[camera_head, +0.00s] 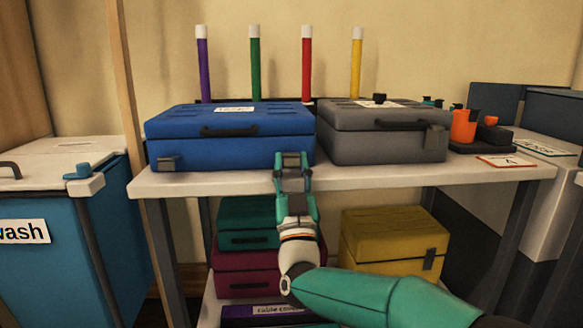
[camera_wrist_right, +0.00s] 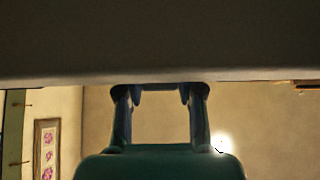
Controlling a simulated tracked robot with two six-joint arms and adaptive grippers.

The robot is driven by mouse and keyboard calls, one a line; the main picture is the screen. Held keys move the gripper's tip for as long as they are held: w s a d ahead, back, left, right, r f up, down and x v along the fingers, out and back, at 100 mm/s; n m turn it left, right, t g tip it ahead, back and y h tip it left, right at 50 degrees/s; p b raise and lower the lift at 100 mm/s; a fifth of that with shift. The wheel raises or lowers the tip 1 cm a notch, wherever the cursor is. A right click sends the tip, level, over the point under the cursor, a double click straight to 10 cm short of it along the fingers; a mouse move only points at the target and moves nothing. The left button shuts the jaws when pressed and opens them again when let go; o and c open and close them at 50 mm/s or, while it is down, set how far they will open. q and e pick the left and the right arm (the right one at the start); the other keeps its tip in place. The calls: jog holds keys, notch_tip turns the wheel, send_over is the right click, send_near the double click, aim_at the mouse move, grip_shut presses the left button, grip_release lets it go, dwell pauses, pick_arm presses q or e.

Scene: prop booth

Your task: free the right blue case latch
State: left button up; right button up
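The blue case (camera_head: 225,150) sits shut on the left part of the table top, with a dark handle (camera_head: 228,131) on its front. Its left latch (camera_head: 169,163) shows as a grey-blue block at the front left corner. My right gripper (camera_head: 292,160) is at the front right of the blue case, over the table's front edge, with its fingers apart. The right latch is mostly hidden behind the fingers, and I cannot tell whether they touch it. In the right wrist view the fingers (camera_wrist_right: 160,95) stand apart below a dark, blurred surface. My left gripper is not in view.
A grey case (camera_head: 370,145) stands close to the right of the blue case on the table (camera_head: 400,175). Orange cups (camera_head: 464,125) are farther right. Green, maroon and yellow cases (camera_head: 390,240) lie on the shelf below. A blue wash bin (camera_head: 85,215) stands left.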

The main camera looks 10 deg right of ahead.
jog(key=o, duration=0.3)
jog(key=shift+o, duration=0.2)
jog(key=v, duration=1.2)
jog(key=shift+f, duration=0.1)
